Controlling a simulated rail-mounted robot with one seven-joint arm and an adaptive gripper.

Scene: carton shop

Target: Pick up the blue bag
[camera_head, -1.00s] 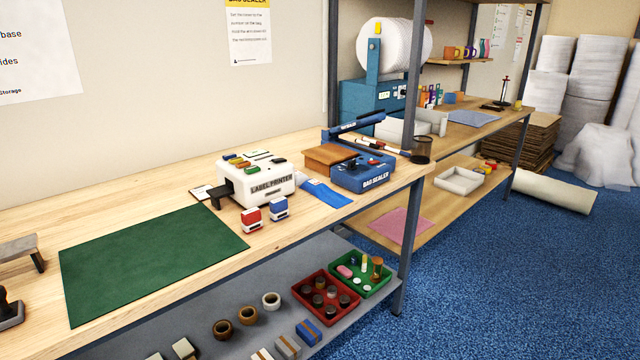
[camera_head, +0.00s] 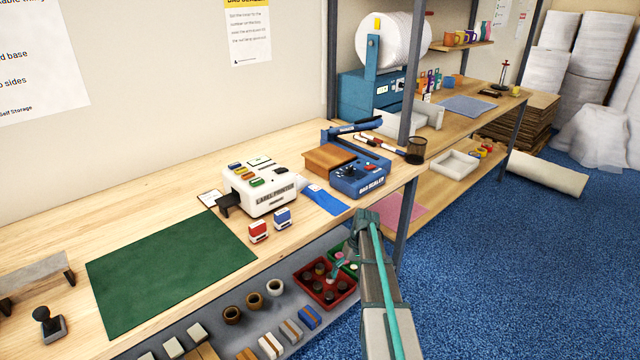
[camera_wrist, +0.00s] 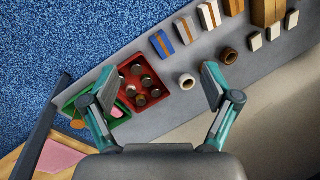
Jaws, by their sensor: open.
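A flat blue bag (camera_head: 325,200) with a pale patch at its upper end lies on the wooden bench in the head view. It lies between the white label printer (camera_head: 262,187) and the blue bag sealer (camera_head: 358,178), and its lower end reaches toward the bench's front edge. It does not show in the wrist view. My gripper (camera_wrist: 158,84) is open with nothing between its fingers. In the wrist view it is above the grey lower shelf (camera_wrist: 165,120), near the red tray. In the head view my arm comes up from the bottom, in front of the bench.
A red stamp (camera_head: 258,231) and a blue stamp (camera_head: 282,218) stand left of the bag. A green mat (camera_head: 170,270) covers the bench's left part. The lower shelf holds a red tray (camera_wrist: 163,92), a green tray (camera_wrist: 70,103), tape rolls and small boxes. A post (camera_head: 408,75) rises at right.

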